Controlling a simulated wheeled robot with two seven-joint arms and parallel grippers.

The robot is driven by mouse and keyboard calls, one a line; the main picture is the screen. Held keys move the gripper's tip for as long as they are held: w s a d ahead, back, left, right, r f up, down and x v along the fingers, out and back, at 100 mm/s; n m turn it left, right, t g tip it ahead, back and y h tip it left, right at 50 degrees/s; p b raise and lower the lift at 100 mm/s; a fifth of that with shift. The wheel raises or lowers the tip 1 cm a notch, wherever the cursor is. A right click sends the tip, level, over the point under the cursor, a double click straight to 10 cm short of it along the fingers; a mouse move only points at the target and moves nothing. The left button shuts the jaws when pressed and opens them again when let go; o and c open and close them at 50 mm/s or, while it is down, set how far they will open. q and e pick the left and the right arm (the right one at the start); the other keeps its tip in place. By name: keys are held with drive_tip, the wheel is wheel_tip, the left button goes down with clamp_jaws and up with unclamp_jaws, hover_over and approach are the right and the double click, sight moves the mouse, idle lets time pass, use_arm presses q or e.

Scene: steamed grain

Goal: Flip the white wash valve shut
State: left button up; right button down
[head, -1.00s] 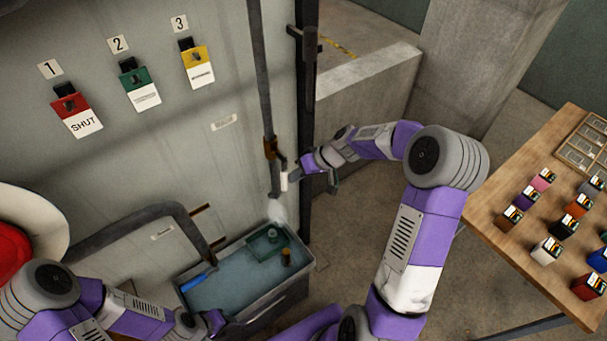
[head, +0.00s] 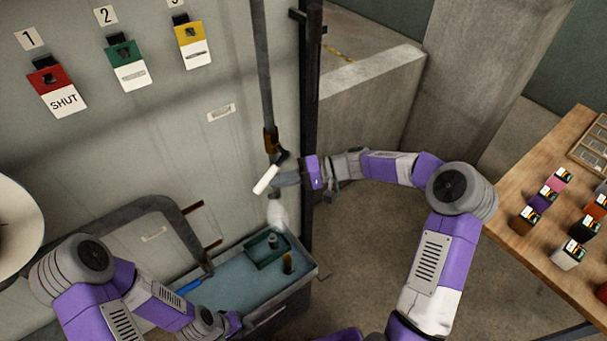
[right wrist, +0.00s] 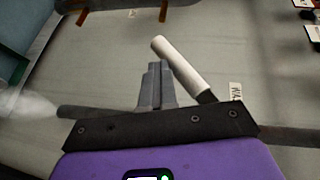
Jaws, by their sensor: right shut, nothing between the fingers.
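The wash valve's white handle (head: 266,180) hangs slanted down and to the left from the valve's brown body (head: 271,141) on the vertical pipe. The handle also shows in the right wrist view (right wrist: 181,66), angled beside my fingers. My right gripper (head: 279,180) is shut and empty, just right of the handle in the head view. In the right wrist view its closed fingers (right wrist: 155,70) are close to the handle; I cannot tell whether they touch. White spray (head: 278,214) shows below the pipe's end. My left gripper (head: 235,322) is low by the trough, its fingers unclear.
A water-filled trough (head: 305,276) stands below the pipe, holding a green tray (head: 259,254) and a blue-handled tool (head: 188,287). Red, green and yellow tags hang on the panel (head: 160,140). A dark post (head: 309,100) stands close to the valve. A wooden table (head: 522,212) is at right.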

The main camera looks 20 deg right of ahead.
drive_tip(key=a+r+m+y, duration=0.1)
drive_tip(key=y, duration=0.1)
drive_tip(key=a+r+m+t+y, duration=0.1)
drive_tip(key=y, duration=0.1)
drive_tip(key=s+a+m+y, duration=0.1)
drive_tip(key=shift+r+y+b, duration=0.35)
drive_tip(key=shift+r+y, duration=0.05)
drive_tip(key=shift+a+r, duration=0.15)
drive_tip(key=shift+r, duration=0.2)
drive_tip(key=shift+s, duration=0.1)
drive_tip(key=shift+a, duration=0.1)
drive_tip(key=b, duration=0.1)
approach(267, 179)
drive_tip(key=s+f, duration=0.1)
drive_tip(key=f, duration=0.2)
drive_tip(key=shift+s+f, duration=0.15)
drive_tip(key=shift+s, duration=0.25)
idle(0.4)
